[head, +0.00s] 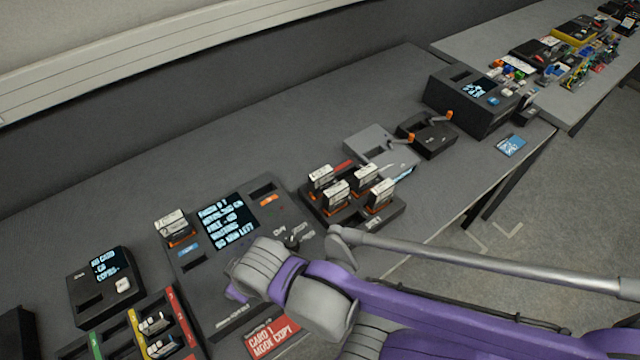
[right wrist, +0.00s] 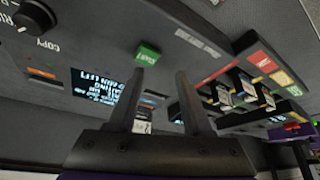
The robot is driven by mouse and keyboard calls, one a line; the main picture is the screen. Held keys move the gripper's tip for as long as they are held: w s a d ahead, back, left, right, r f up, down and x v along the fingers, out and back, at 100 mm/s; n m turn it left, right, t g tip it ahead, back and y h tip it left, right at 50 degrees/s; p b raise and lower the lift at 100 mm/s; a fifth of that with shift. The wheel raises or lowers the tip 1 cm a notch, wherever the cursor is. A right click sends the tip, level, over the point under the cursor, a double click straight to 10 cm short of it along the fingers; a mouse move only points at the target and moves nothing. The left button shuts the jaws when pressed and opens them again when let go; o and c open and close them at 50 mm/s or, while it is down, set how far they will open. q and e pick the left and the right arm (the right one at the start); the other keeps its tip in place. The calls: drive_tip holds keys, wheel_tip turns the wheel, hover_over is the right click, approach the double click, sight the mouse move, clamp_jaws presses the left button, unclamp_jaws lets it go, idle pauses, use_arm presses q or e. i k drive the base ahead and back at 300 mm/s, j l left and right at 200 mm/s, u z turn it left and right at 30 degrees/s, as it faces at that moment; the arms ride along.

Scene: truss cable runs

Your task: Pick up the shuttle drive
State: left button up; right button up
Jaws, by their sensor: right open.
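No label in view reads shuttle drive, so I cannot tell which of the small drives it is. White-topped drives stand upright in a dark tray (head: 371,222) right of the console (head: 218,268) with a lit screen. Another white-topped drive (head: 172,226) sits at the console's upper left. More small drives (head: 152,322) are in the coloured-lane rack. My right arm reaches over the console's lower right; its fingertips are hidden in the head view. In the right wrist view my right gripper (right wrist: 163,76) is open and empty, by the green START button (right wrist: 148,53). My left gripper is not in view.
The rack (head: 134,312) has red, yellow and green lanes. A smaller box with a screen (head: 101,286) stands left. A red card (head: 271,335) lies at the front. Grey (head: 380,150) and black (head: 428,134) boxes stand further right. The bench behind the console is clear.

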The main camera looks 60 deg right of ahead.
sight(321, 180)
drive_tip(key=k+z, duration=0.3)
drive_tip(key=l+z, duration=0.1)
drive_tip(key=z, duration=1.45)
drive_tip(key=k+l, duration=0.05)
